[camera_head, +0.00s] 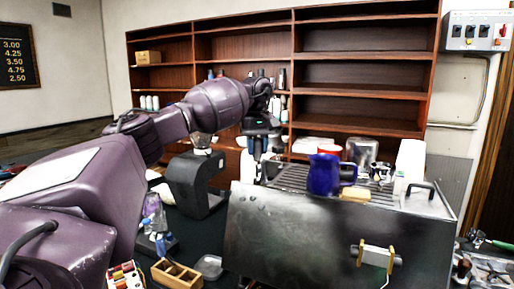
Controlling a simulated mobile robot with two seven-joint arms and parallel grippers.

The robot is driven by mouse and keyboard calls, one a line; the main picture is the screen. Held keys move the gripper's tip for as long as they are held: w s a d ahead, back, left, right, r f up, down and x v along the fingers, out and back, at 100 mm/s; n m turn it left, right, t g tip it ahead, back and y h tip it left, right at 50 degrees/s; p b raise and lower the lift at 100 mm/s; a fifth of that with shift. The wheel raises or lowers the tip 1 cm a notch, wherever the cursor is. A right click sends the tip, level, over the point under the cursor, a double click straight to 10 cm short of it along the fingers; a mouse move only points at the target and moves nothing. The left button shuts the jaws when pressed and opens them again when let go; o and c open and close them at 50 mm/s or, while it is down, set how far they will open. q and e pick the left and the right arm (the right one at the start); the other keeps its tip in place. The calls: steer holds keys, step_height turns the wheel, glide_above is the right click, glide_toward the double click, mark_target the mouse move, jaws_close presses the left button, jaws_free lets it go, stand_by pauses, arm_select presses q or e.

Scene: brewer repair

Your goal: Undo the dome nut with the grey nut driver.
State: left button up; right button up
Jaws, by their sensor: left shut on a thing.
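My left arm reaches in from the left, across the workbench. My left gripper (262,134) points down behind the far left corner of the steel machine (300,232). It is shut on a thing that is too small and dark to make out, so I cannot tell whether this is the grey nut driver. I cannot make out the dome nut in this view. My right gripper is not in view.
A blue jug (323,174) stands on the machine's ribbed top, with cups around it. A black grinder-like device (192,182) stands left of the machine. A wooden box (177,275) and clear tub (209,266) lie in front. Shelves (360,95) line the back wall.

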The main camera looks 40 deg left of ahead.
arm_select(q)
steer(key=shift+f, duration=1.05)
stand_by(0.9)
steer(key=n, duration=0.4)
steer(key=shift+n, duration=0.3)
stand_by(0.4)
steer(key=n, duration=0.3)
steer(key=shift+n, duration=0.8)
